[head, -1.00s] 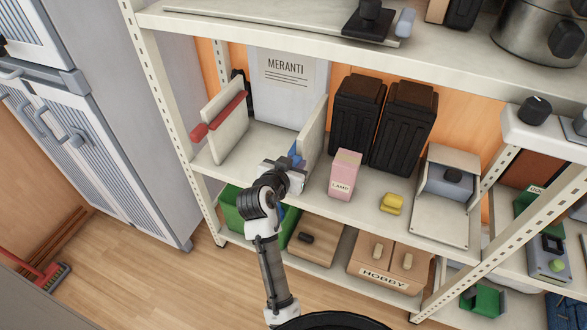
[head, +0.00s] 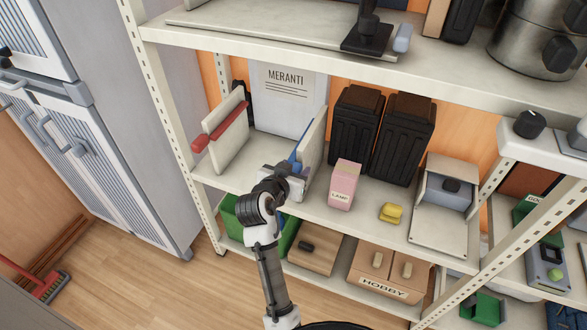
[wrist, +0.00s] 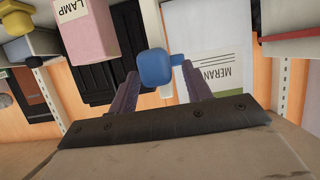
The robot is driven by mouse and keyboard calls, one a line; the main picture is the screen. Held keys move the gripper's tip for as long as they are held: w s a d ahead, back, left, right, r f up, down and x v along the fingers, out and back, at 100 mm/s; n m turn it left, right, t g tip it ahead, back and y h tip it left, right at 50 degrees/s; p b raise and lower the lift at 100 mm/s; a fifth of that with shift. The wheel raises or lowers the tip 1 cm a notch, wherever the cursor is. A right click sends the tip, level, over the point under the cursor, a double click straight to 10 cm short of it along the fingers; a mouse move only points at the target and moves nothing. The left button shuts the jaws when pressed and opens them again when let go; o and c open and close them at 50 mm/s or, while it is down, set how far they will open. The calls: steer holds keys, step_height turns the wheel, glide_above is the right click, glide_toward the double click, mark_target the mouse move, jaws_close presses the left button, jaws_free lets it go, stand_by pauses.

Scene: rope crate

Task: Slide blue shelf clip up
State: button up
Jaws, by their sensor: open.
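The blue shelf clip (head: 294,156) is on the pale upright panel (head: 313,143) on the middle shelf. In the head view, my gripper (head: 291,174) is in front of the clip and hides part of it. In the wrist view the clip (wrist: 155,68) shows as a rounded blue block with a narrower blue part to its right. The open fingers of my gripper (wrist: 158,84) are on either side of the block's near end. I cannot tell whether they touch it.
A pink LAMP box (head: 344,184) stands close right of my gripper, with a yellow item (head: 391,212) beyond. Left is another upright panel with a red clip (head: 220,127). A white MERANTI binder (head: 287,98) stands behind. The upper shelf (head: 300,47) is overhead.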

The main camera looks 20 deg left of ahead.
steer(key=b+v, duration=0.2)
steer(key=v, duration=1.1)
steer(key=shift+s+r, duration=0.15)
steer(key=shift+s, duration=0.1)
